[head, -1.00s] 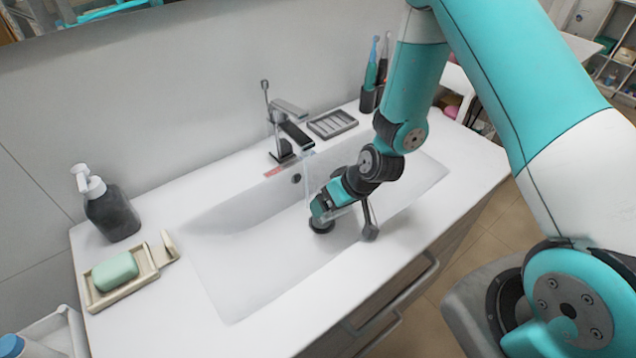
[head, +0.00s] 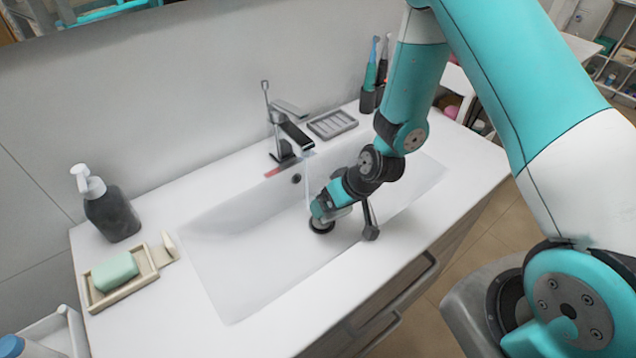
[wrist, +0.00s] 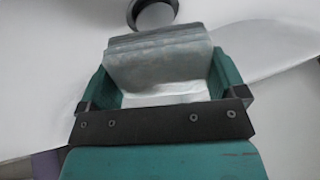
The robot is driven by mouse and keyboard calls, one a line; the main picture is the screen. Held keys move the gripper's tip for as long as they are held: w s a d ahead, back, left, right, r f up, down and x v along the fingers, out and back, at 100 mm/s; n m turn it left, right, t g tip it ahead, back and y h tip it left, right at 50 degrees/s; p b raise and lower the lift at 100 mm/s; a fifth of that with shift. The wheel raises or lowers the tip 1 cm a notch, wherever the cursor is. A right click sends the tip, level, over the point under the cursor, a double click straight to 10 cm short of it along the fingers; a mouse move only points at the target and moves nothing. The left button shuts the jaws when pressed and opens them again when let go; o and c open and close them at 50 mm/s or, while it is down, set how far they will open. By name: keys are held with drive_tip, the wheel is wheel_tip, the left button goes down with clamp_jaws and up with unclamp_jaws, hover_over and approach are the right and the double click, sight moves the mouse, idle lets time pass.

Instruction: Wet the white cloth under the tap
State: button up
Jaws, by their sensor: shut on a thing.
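The white cloth (wrist: 158,60) looks like a folded, greyish pad in the wrist view, with a paler part close to the palm. My gripper (wrist: 160,82) is shut on it, a teal finger on either side. In the head view my gripper (head: 320,208) is low in the sink basin, pointing down to the left near the drain. The cloth is mostly hidden by the gripper there. The tap (head: 291,132) stands at the back rim. A thin water stream (head: 307,180) falls from its spout to the gripper's end.
The white sink (head: 240,270) has free room on its left. The dark drain (head: 322,228) lies just beneath my gripper. A soap dispenser (head: 110,208) and green soap (head: 115,271) stand left. A slatted dish (head: 332,124) and toothbrush holder (head: 369,99) are at the back.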

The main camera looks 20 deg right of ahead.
sight(334, 216)
drive_tip(key=shift+s, duration=0.1)
drive_tip(key=shift+s+d+r+p, duration=0.1)
drive_tip(key=shift+s+r+p, duration=0.4)
drive_tip(key=shift+s+r, duration=0.6)
drive_tip(key=shift+s+d+r+p, duration=0.1)
drive_tip(key=shift+s+r+p, duration=0.4)
drive_tip(key=shift+s+r, duration=0.6)
drive_tip(key=shift+s+f, duration=0.2)
